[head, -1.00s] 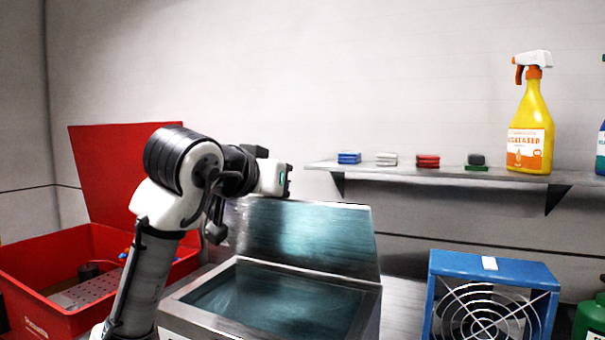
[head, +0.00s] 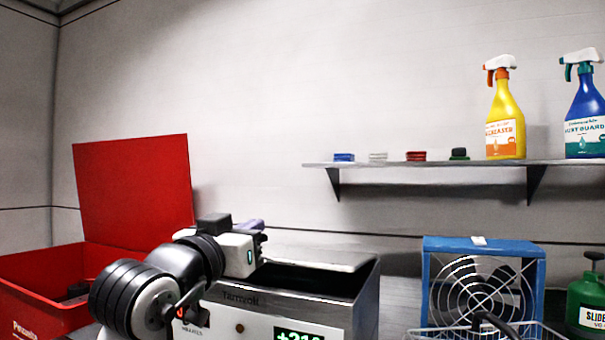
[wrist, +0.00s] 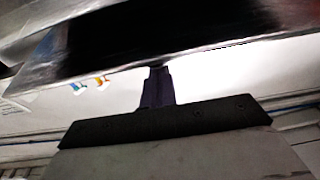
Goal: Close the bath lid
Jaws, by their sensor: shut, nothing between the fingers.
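The bath (head: 262,312) is a metal box with a lit display on its front, at the lower middle of the head view. Its lid (head: 320,266) no longer stands tall behind it; a thin bright edge shows over a dark area, and the lid's exact angle is hard to tell. My gripper (head: 262,240) is at the bath's upper left, by the lid's left end. In the wrist view my gripper (wrist: 157,76) is shut and empty, its tips at the pale rim of a dark panel, seemingly the lid. Whether they touch is unclear.
An open red toolbox (head: 135,195) stands to the left. A blue fan (head: 480,285) stands to the right, with a wire basket (head: 430,333) before it and a green container (head: 588,295) beside it. A wall shelf (head: 400,163) bears spray bottles and small blocks.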

